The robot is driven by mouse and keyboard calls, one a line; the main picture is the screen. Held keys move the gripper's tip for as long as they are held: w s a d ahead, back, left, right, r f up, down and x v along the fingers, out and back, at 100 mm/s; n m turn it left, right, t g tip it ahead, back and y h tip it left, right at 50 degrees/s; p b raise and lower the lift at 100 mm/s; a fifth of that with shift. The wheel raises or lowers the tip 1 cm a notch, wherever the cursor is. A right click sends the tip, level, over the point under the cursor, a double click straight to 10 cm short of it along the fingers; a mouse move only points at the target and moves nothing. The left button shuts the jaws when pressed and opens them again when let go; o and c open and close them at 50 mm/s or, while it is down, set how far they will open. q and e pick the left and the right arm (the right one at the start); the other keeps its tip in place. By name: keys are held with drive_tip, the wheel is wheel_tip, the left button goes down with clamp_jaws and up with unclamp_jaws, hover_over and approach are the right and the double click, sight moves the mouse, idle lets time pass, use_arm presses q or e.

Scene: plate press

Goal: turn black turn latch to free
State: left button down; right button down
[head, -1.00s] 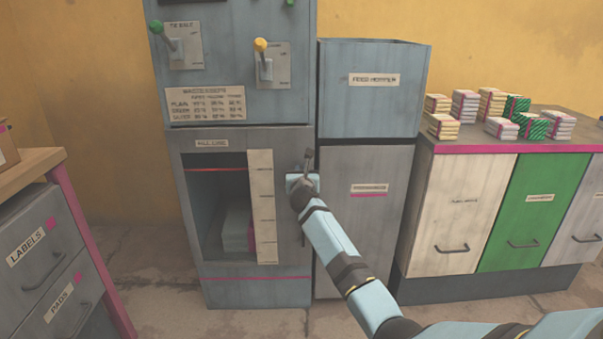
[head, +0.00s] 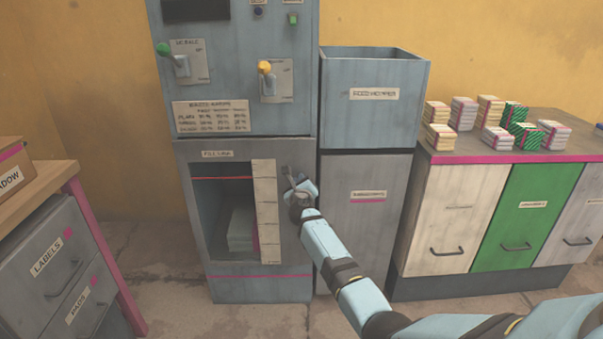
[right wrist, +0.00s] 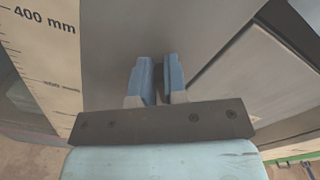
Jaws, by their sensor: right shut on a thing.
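My right gripper (head: 291,179) is at the right side of the grey lower cabinet front (head: 262,283), just right of the paper scale strip. In the right wrist view its two blue fingers (right wrist: 161,80) are closed around a narrow dark piece, the black turn latch (right wrist: 162,76). The latch's full shape and its angle are mostly hidden by the fingers and wrist. My left gripper is in neither view.
The cabinet has an open window with a pale stack (head: 241,230) inside. A feed hopper (head: 372,110) stands to the right, above a grey panel. Stacked packets (head: 463,112) lie on the right counter. A drawer unit (head: 55,265) stands at left.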

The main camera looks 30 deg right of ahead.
drive_tip(key=shift+a+r+n+p, duration=0.1)
drive_tip(key=shift+n+p, duration=0.55)
drive_tip(key=shift+n, duration=0.35)
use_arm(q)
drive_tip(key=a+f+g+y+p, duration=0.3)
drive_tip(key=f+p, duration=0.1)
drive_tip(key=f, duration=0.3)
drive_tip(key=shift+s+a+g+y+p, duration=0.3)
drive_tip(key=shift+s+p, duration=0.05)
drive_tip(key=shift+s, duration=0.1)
use_arm(e)
drive_tip(key=shift+w+a+f+n, duration=0.1)
drive_tip(key=shift+f+n, duration=0.2)
drive_tip(key=shift+n, duration=1.2)
drive_tip(key=shift+w+a+f+n, duration=0.1)
drive_tip(key=shift+f+n, duration=0.15)
drive_tip(key=shift+n, duration=1.25)
drive_tip(key=shift+f+n, duration=0.3)
drive_tip(key=shift+n, duration=1.2)
drive_tip(key=c, duration=1.2)
unclamp_jaws()
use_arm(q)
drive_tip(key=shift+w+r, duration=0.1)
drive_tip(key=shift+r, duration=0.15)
use_arm(e)
drive_tip(key=shift+o, duration=0.2)
